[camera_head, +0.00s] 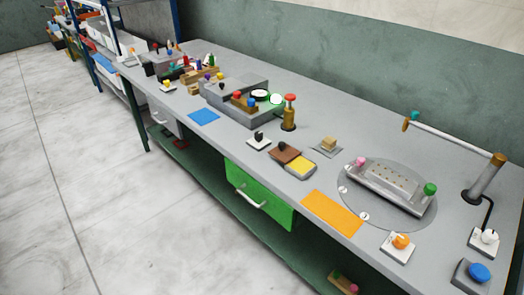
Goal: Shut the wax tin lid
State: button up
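A small tin with a yellow inside, which looks like the wax tin (301,168), sits near the front edge of the grey bench, right of the picture's middle. A brown panel with a dark knob, which looks like its lid (287,155), lies at the tin's upper left side. The yellow inside shows uncovered, so the tin stands open. I cannot tell whether the lid is hinged or slides. My gripper is not in view.
An orange mat (332,212) lies right of the tin, and a green drawer (258,194) is below it. A brass post with a red top (289,113) stands behind. A round plate with a grey press (388,186) is to the right. Open floor (100,200) lies left.

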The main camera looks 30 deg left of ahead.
aim_at(283, 152)
jog(key=u, duration=1.15)
jog(key=i, duration=1.1)
jog(key=j+u, duration=0.05)
